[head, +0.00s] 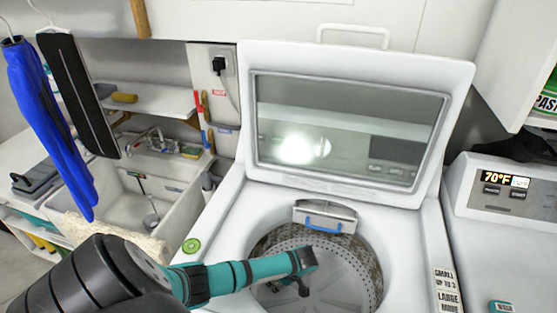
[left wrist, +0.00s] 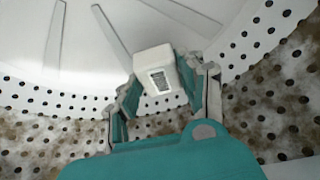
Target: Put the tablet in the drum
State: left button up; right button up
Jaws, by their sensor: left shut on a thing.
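The tablet (left wrist: 155,68) is a small white block with a printed label, seen in the left wrist view between my left gripper's fingers. My left gripper (left wrist: 166,84) is shut on it. In the head view my left gripper (head: 303,275) reaches into the open mouth of the drum (head: 366,268); the tablet is hidden there. The drum has a perforated, brown-stained wall, which also shows in the left wrist view (left wrist: 270,112), with a pale ribbed surface beyond the tablet. My right gripper is not in view.
The washer's lid (head: 455,85) stands open behind the drum. A dispenser with a blue handle (head: 322,222) sits at the drum's back rim. A utility sink (head: 150,205) is at left, and another appliance (head: 500,235) stands close at right.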

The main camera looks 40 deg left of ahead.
pick_arm(q)
jog(key=shift+f, duration=0.45)
jog(key=o, duration=1)
jog(key=v, duration=1.3)
jog(key=shift+a+r+p, duration=0.15)
jog(key=shift+r+p, duration=0.05)
jog(key=shift+p, duration=0.15)
jog(key=shift+w, duration=0.1)
